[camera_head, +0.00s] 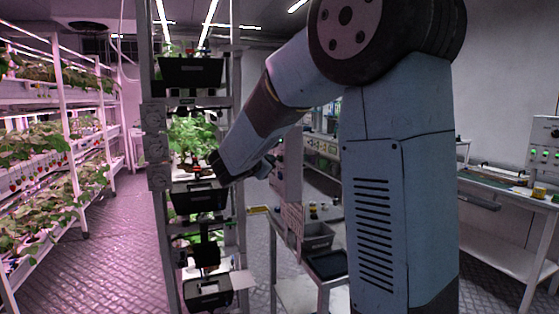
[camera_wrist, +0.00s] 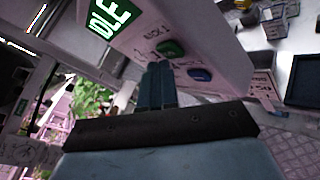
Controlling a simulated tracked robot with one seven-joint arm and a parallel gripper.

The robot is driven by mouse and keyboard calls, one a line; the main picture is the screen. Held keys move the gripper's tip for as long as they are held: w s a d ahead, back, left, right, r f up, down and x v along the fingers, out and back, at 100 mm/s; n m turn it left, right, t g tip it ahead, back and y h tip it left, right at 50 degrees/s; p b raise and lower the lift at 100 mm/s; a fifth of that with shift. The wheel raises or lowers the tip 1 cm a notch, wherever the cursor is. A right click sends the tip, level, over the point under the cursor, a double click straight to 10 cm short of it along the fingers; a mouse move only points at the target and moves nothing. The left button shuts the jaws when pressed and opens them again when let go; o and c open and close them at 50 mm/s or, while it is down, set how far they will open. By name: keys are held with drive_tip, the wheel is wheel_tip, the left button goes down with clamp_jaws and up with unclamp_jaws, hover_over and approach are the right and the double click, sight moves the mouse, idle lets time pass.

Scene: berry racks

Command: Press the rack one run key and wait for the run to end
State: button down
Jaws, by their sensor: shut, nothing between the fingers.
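A pale control box (camera_wrist: 215,35) fills the upper middle of the wrist view. Its green display (camera_wrist: 108,17) reads IDLE. A green key (camera_wrist: 171,48) and a blue key (camera_wrist: 200,74) sit on its face, with small lettering I cannot read surely. My gripper (camera_wrist: 158,66) is shut and empty, its fingertips just below the green key; I cannot tell whether they touch the box. In the head view my gripper (camera_head: 268,165) is small and partly hidden by my arm, beside the box (camera_head: 288,165). My arm hides much of the box there.
A metal rack (camera_head: 160,215) with black plant trays (camera_head: 200,197) stands left of my gripper. A bench with bins (camera_head: 316,237) is below and right. Strawberry shelves (camera_head: 60,150) line the far left, and another bench (camera_head: 500,182) is at right. The left aisle floor is clear.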

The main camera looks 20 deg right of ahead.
drive_tip(key=shift+d, duration=0.45)
idle(0.6)
drive_tip(key=shift+a, duration=0.15)
idle(0.3)
drive_tip(key=shift+a, duration=0.7)
drive_tip(key=shift+a, duration=0.1)
drive_tip(key=a, duration=0.5)
drive_tip(key=shift+d, duration=0.1)
idle(0.8)
